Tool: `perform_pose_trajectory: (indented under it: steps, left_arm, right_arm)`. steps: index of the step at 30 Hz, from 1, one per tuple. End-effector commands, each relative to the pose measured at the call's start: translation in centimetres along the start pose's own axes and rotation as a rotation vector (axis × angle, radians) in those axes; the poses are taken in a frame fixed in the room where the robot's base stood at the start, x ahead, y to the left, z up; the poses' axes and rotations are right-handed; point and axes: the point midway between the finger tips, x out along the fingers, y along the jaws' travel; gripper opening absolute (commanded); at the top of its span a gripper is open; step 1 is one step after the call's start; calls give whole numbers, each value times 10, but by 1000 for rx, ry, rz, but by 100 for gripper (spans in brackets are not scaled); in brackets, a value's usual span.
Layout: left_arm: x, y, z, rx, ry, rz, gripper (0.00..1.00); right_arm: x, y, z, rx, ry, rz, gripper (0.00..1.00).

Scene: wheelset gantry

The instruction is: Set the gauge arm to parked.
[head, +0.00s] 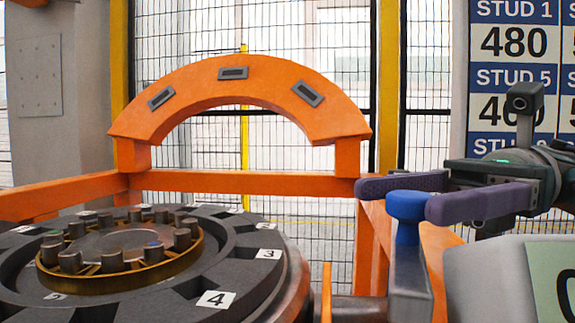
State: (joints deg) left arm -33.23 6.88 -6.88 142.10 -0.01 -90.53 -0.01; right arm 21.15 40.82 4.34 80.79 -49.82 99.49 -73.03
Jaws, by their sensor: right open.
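A grey bar (409,275) topped by a blue knob (408,205) stands upright at the lower right; it looks like the gauge arm. Its lower end meets a grey shaft near the bottom edge. My right gripper (396,198) comes in from the right with its two purple fingers apart. The far finger passes behind the top of the blue knob, and the near finger's tip is just right of the knob. I cannot tell whether either finger touches it. My left gripper is not in view.
A dark round wheel hub (135,300) with numbered labels and several studs fills the lower left. An orange arch (240,95) with three slots stands behind it on orange rails (240,183). A stud number board (515,75) hangs at the upper right. A pale panel (490,285) is at lower right.

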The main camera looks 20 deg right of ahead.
Motion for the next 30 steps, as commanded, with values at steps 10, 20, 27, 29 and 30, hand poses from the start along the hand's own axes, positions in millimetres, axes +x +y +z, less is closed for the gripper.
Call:
perform_pose_trajectory:
  steps: [10, 20, 27, 29, 30]
  left_arm:
    - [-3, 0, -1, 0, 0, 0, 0]
    - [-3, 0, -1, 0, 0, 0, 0]
    - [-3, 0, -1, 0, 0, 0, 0]
    - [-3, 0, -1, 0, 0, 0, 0]
    - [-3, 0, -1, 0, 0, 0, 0]
  right_arm:
    - [10, 0, -1, 0, 0, -1, 71]
    - [10, 0, 0, 0, 0, -1, 40]
    - [10, 0, 0, 0, 0, -1, 13]
    - [10, 0, 0, 0, 0, -1, 6]
    - [10, 0, 0, 0, 0, -1, 2]
